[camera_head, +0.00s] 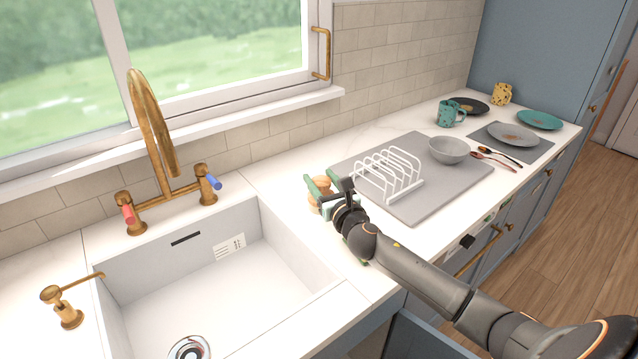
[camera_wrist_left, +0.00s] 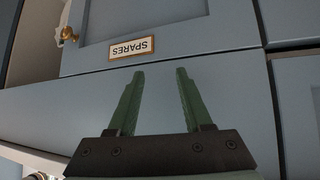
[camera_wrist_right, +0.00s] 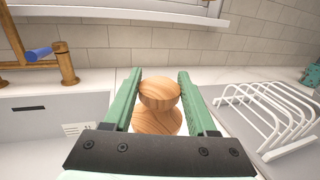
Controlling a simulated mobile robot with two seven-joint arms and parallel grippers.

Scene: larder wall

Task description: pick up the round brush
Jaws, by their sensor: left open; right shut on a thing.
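The round brush (camera_head: 319,186) is a pale wooden piece with a round knob on a wider round base. It is at the counter strip between the sink and the grey drying mat. My right gripper (camera_head: 320,177) has its green fingers on either side of the brush and is shut on it. In the right wrist view, the brush (camera_wrist_right: 158,94) is upright between the fingers. Bristles are not visible, and I cannot tell whether it touches the counter. My left gripper (camera_wrist_left: 158,82) is open and empty in front of a blue cabinet front, outside the head view.
The white sink (camera_head: 290,235) lies left of the brush, with a brass tap (camera_head: 165,185) behind it. A white rack (camera_head: 388,176) and grey bowl (camera_head: 449,150) stand on the grey mat (camera_head: 420,205) to the right. A label reading SPARES (camera_wrist_left: 131,48) marks the cabinet.

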